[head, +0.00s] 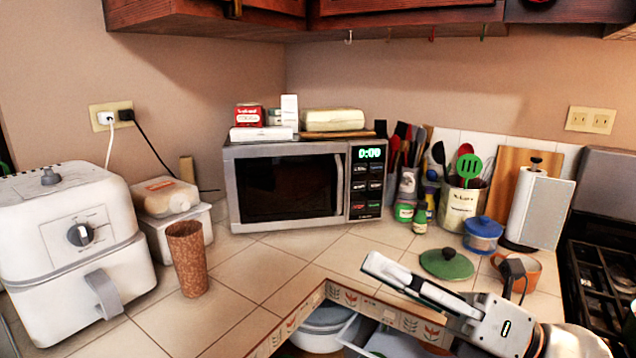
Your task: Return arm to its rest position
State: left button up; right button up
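My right gripper (372,265) comes in from the lower right, above the counter's front edge and an open drawer. Its pale fingers point to the upper left. They overlap in this view, so the gap between them is not clear, and I see no object in them. My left arm and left gripper are not in view.
A green lid (446,264) and an orange mug (518,270) are close behind the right gripper. The open drawer (385,340) holds containers. A brown cup (187,258), a white air fryer (68,255) and a microwave (290,185) stand left; the stove (600,275) is right.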

jog(key=w+d+f+m+t+h, duration=0.35)
jog(key=d+m+t+h, duration=0.3)
jog(key=m, duration=0.35)
jog(key=w+d+f+m+t+h, duration=0.3)
jog(key=w+d+m+t+h, duration=0.15)
jog(key=m+t+h, duration=0.4)
jog(key=s+d+f+m+g+h, duration=0.2)
jog(key=d+f+m+g+h, duration=0.3)
jog(key=f, duration=0.4)
jog(key=s+d+f+m+g+h, duration=0.3)
jog(key=d+f+m, duration=0.4)
jog(key=f, duration=0.3)
jog(key=s+d+f+m+g+h, duration=0.15)
jog(key=s+f+g, duration=0.25)
jog(key=s+f, duration=0.45)
jog(key=s+d+f+m+g, duration=0.25)
jog(key=s+f+g, duration=0.25)
jog(key=s+f, duration=0.35)
jog(key=w+a+f+m+t+y+p, duration=0.1)
jog(key=a+f+t+y, duration=0.1)
jog(key=a, duration=0.5)
jog(key=w+a+f+m+t+y+p, duration=0.1)
jog(key=a+f+t+y, duration=0.1)
jog(key=a+f+y, duration=0.2)
jog(key=a+f, duration=0.3)
jog(key=a, duration=0.1)
jog(key=shift+a+f+y+p, duration=0.25)
jog(key=shift+y+p, duration=0.05)
jog(key=shift+y, duration=0.05)
